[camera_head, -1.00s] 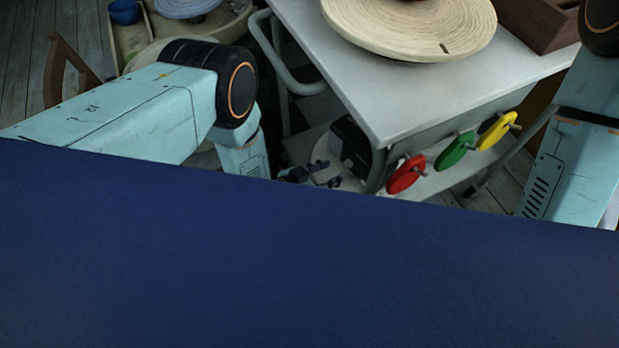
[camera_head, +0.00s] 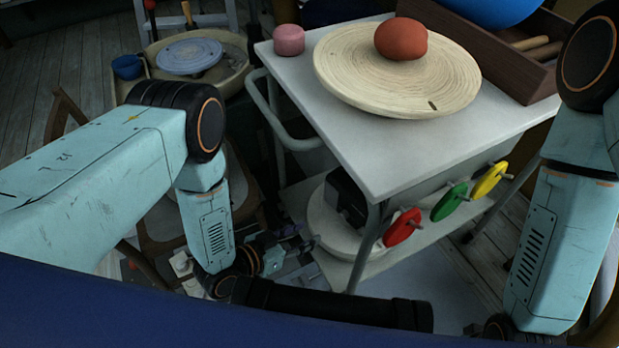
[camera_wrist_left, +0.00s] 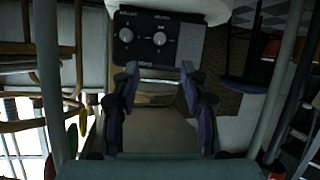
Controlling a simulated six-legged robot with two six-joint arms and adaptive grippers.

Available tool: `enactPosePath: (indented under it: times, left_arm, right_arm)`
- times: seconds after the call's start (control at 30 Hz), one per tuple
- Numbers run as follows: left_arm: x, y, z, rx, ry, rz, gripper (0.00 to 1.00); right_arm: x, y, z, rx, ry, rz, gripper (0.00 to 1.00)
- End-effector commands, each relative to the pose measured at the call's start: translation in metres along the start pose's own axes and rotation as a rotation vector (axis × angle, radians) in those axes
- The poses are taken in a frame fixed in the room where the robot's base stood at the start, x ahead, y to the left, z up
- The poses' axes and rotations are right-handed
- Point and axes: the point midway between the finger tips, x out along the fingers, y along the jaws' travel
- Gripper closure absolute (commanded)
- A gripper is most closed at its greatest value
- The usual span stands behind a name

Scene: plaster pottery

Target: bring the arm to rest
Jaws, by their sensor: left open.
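My left gripper (camera_head: 298,240) hangs below the pale blue left arm, beside the lower shelf of the trolley. It is small and partly dark in the head view. In the left wrist view the same gripper (camera_wrist_left: 160,92) has its two purple-grey fingers apart, with nothing between them. A dark control box (camera_wrist_left: 160,38) with two knobs lies beyond the fingertips. My right arm comes down at the right of the head view; its gripper is out of view.
A grey trolley (camera_head: 400,160) carries a ribbed round board (camera_head: 345,70) with a red-brown lump (camera_head: 400,40), a pink piece (camera_head: 289,39) and a dark wooden box (camera_head: 530,80). Red (camera_head: 402,227), green (camera_head: 449,202) and yellow (camera_head: 489,181) discs stick out from its side.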

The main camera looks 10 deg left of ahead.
Motion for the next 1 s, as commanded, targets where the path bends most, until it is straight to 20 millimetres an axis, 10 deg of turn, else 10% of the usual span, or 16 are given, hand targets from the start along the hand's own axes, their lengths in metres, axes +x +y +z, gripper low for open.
enactPosePath:
  times: [0.23,0.37,0.63,1.0]
  left_arm:
    - [0.000,0.000,0.006,-0.008,-0.029,-0.003,0.55]
    - [-0.021,0.001,0.048,-0.078,-0.209,-0.061,0.55]
    - [-0.157,0.019,0.125,-0.351,-0.781,-0.299,0.55]
    - [-0.281,0.053,0.101,-0.577,-1.120,-0.498,0.55]
  right_arm:
    - [0.000,0.000,0.000,0.000,0.000,0.000,0.37]
    - [0.000,0.000,0.000,0.000,0.000,0.000,0.37]
    - [0.000,0.000,0.000,0.000,0.000,0.000,0.37]
    - [0.000,0.000,0.000,0.000,0.000,0.000,0.37]
